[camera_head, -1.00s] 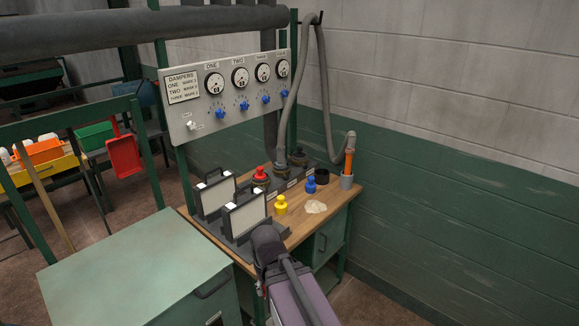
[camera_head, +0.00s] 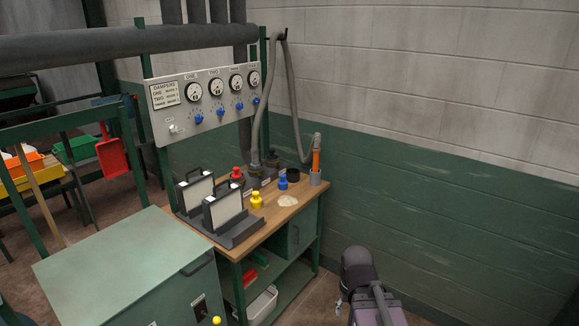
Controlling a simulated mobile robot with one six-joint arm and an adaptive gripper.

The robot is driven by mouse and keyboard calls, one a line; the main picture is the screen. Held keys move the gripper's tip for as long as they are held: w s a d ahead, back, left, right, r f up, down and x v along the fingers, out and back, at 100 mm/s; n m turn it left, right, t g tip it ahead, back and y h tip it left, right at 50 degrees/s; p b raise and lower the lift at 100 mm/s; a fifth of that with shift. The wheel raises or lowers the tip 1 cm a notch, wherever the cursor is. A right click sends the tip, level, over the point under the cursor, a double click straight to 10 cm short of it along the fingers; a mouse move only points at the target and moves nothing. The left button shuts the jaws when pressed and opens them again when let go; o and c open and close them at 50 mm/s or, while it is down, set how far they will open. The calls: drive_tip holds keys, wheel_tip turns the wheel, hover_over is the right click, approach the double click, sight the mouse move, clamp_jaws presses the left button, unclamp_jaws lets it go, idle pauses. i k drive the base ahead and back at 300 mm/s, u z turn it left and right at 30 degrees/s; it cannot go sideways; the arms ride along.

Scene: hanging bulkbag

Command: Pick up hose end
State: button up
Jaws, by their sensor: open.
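A grey hose (camera_head: 291,88) hangs over a hook at the top of the bench frame. My arm is at the bottom right, in front of the bench and well apart from the hose end. Only a small part of my gripper (camera_head: 340,302) seems to show beside the arm, low down; the rest is hidden. I see nothing held in it.
The wooden bench top (camera_head: 262,226) holds two black-framed panels, red, yellow and blue knobbed pieces, a dark ring and a pale flat patch (camera_head: 287,201). A gauge panel (camera_head: 205,103) stands behind. A green cabinet (camera_head: 130,265) is at front left. The right wall (camera_head: 450,200) is bare.

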sight(255, 164)
drive_tip(key=u, duration=0.1)
drive_tip(key=k, duration=0.2)
drive_tip(key=z, duration=0.4)
drive_tip(key=i, duration=2.25)
drive_tip(key=u, duration=0.8)
drive_tip(key=i, duration=1)
drive_tip(key=u, duration=0.5)
